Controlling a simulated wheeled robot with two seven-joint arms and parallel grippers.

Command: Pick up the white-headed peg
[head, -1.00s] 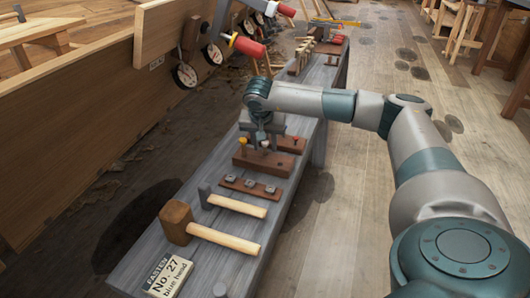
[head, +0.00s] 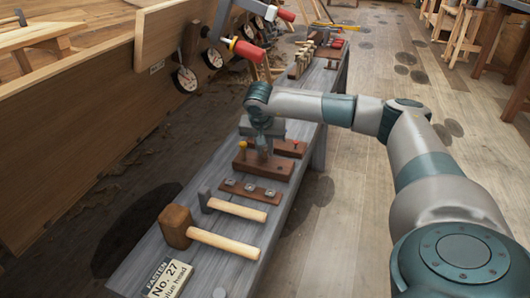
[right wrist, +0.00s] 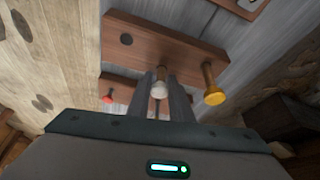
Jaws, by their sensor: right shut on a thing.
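My right gripper (head: 262,150) points down at the front peg block (head: 275,171), a brown wooden bar on the grey bench. In the right wrist view, its fingers (right wrist: 161,96) are shut on the white-headed peg (right wrist: 159,90). The gripper hides this peg in the head view. I cannot tell whether its shank is in the block. A yellow-headed peg (right wrist: 213,96) stands apart, beside the fingers; it also shows in the head view (head: 242,147). A bare hole (right wrist: 126,39) shows in the block. My left gripper is not in view.
A second brown block (head: 287,147) behind carries a red-headed peg (right wrist: 108,98). A dark strip with several metal pieces (head: 249,188), two hammers (head: 235,209) (head: 222,242) and a "No. 27" card (head: 167,279) lie nearer. The plank hull (head: 80,130) stands left.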

